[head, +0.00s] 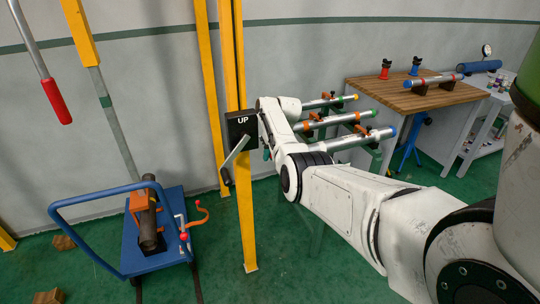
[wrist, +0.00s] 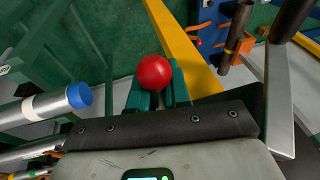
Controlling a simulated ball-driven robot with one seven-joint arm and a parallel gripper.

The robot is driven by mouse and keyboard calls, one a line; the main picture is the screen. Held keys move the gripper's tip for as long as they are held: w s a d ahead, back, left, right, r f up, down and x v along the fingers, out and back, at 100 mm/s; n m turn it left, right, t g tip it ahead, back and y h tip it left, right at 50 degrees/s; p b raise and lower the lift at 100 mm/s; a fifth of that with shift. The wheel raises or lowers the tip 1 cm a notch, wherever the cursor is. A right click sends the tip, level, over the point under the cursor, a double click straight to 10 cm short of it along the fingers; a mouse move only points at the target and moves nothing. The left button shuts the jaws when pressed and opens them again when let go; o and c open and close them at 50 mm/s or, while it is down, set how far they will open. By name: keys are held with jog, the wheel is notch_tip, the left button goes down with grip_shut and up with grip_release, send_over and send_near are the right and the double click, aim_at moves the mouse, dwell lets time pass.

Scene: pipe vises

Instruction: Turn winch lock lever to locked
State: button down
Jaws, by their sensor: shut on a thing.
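The dark winch box (head: 242,122), marked "UP", sits on a yellow post. A silver crank arm (head: 237,150) slants down-left from it to a black handle (head: 228,177). In the wrist view, a red ball knob (wrist: 153,72) sits between my gripper's teal fingers (wrist: 155,96), which are shut on it. I take it for the lock lever's knob. Its shaft is hidden, and I cannot tell the lever's position. The crank arm shows at the right of the wrist view (wrist: 279,90). In the head view my gripper (head: 266,153) is beside the winch box, mostly hidden by my wrist.
Yellow posts (head: 243,205) rise beside my gripper. A blue cart (head: 160,250) holding a dark pipe (head: 149,212) stands at left. Several steel pipes (head: 345,139) lie on a rack behind my arm. A wooden workbench (head: 400,93) is at back right. Green floor is open near the post.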

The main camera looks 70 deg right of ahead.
jog(key=c, duration=1.4)
grip_release()
jog(key=shift+s+a+f, duration=0.15)
jog(key=shift+s+f, duration=0.1)
jog(key=shift+f, duration=0.05)
jog(key=shift+o, duration=1.3)
jog(key=shift+w+r, duration=0.1)
jog(key=shift+r, duration=0.05)
jog(key=v, duration=1)
jog(key=shift+r, duration=0.4)
